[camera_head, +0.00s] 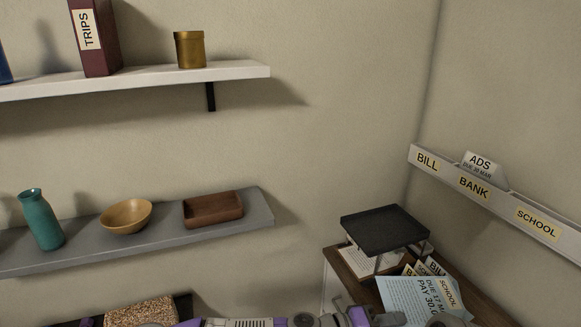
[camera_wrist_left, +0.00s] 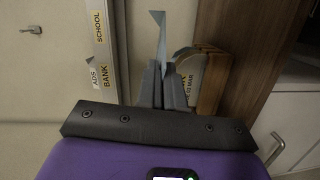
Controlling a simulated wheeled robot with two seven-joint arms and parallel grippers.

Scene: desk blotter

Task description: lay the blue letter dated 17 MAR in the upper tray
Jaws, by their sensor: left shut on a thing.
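The blue letter (camera_head: 412,296), reading DUE 17 MAR, is tilted up at the lower right of the head view, in front of and below the black upper tray (camera_head: 385,230). My left gripper (camera_head: 438,318) is at the bottom edge, shut on the letter's lower part. In the left wrist view the gripper's fingers (camera_wrist_left: 164,82) are closed, and the letter (camera_wrist_left: 159,32) shows nearly edge-on beyond them. The upper tray's top looks empty. My right gripper is not in view.
Papers (camera_head: 358,262) lie beneath the upper tray. Several labelled letters (camera_head: 430,268) stand close behind the blue letter. A wall rack (camera_head: 500,200) with BILL, BANK and SCHOOL labels is at right, holding an ADS letter (camera_head: 482,163). Space above the tray is free.

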